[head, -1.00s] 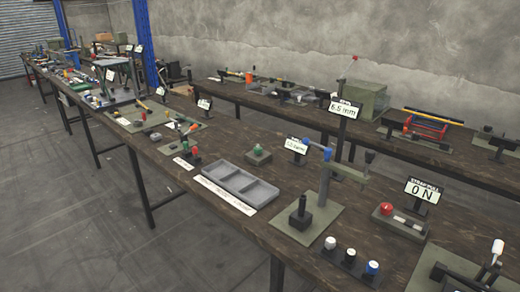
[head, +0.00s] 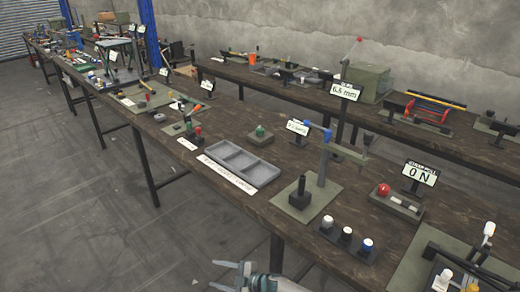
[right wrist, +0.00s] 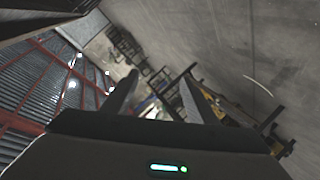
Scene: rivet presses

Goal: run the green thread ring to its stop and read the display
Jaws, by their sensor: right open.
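A small green piece (head: 260,132), which may be the thread ring, sits on a small plate on the front workbench, behind the grey tray. Its thread and stop are too small to make out. A small display (head: 297,127) stands to its right; its text is too small to read surely. My right gripper (head: 216,276) is at the bottom edge of the head view, in front of the bench, open and empty, well apart from the green piece. Its two fingers stand apart in the right wrist view (right wrist: 155,92). My left gripper is not in view.
A grey compartment tray (head: 262,180) lies on the bench's front part. To its right stand a post with an arm (head: 323,165), a row of buttons (head: 347,238) and a display reading 0 N (head: 420,174). Bare floor (head: 90,210) lies left of the bench.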

